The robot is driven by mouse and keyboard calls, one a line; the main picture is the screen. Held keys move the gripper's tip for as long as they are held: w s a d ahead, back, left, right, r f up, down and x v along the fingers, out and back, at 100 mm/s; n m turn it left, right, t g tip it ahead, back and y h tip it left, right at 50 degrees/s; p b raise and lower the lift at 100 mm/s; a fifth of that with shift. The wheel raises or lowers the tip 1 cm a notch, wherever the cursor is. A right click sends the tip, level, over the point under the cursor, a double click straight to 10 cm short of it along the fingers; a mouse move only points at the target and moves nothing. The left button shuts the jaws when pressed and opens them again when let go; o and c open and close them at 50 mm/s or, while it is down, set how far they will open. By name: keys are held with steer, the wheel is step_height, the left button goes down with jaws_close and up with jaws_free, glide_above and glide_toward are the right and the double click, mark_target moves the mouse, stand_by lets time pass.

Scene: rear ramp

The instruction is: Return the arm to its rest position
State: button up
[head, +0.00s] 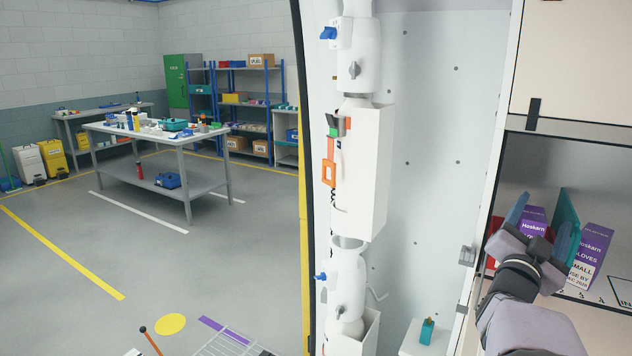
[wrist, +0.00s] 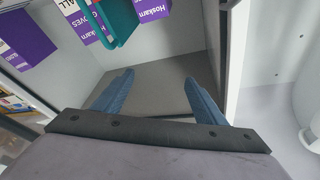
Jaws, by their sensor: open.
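My gripper (head: 544,212) is at the right of the head view, reaching into an open cabinet compartment. In the wrist view its two blue fingers (wrist: 159,78) stand apart over a bare grey shelf surface (wrist: 165,88), with nothing between them. Purple and white Hoskarn glove boxes (head: 592,250) stand in the compartment beyond and beside the fingers. A teal upright piece (head: 568,203) stands among the boxes; it also shows in the wrist view (wrist: 119,22). The arm partly hides the boxes in the head view.
The cabinet's side wall (wrist: 232,50) is close to the right finger in the wrist view. A pale wall panel (head: 430,130) with white equipment (head: 365,170) stands left of the arm. A small teal item (head: 427,332) sits low. A workbench (head: 160,135) is far off across open floor.

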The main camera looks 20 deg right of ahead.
steer(key=w+a+f+n+y+p, duration=0.1)
steer(key=w+a+f+n+y, duration=0.2)
steer(key=a+f, duration=0.5)
steer(key=w+a+f+n+y, duration=0.2)
steer(key=a+f+y, duration=0.45)
steer(key=a, duration=0.25)
steer(key=w+a+f+n+y+p, duration=0.1)
steer(key=w+a+f+n+y, duration=0.2)
steer(key=a+f, duration=0.5)
steer(key=s+a+f+n+g+y, duration=0.5)
steer(key=s+a+f, duration=0.3)
steer(key=a, duration=0.5)
steer(key=s+a+f+n+g, duration=0.2)
steer(key=s+g, duration=0.1)
steer(key=s, duration=0.4)
steer(key=s+a+f+n+g+p, duration=0.1)
steer(key=s+a+f+n+g, duration=0.1)
steer(key=s, duration=0.5)
steer(key=shift+s+a+f+g+p, duration=0.15)
steer(key=shift+a+g+p, duration=0.15)
steer(key=shift+a+g, duration=0.25)
steer(key=shift+d+y, duration=0.1)
steer(key=shift+y, duration=0.15)
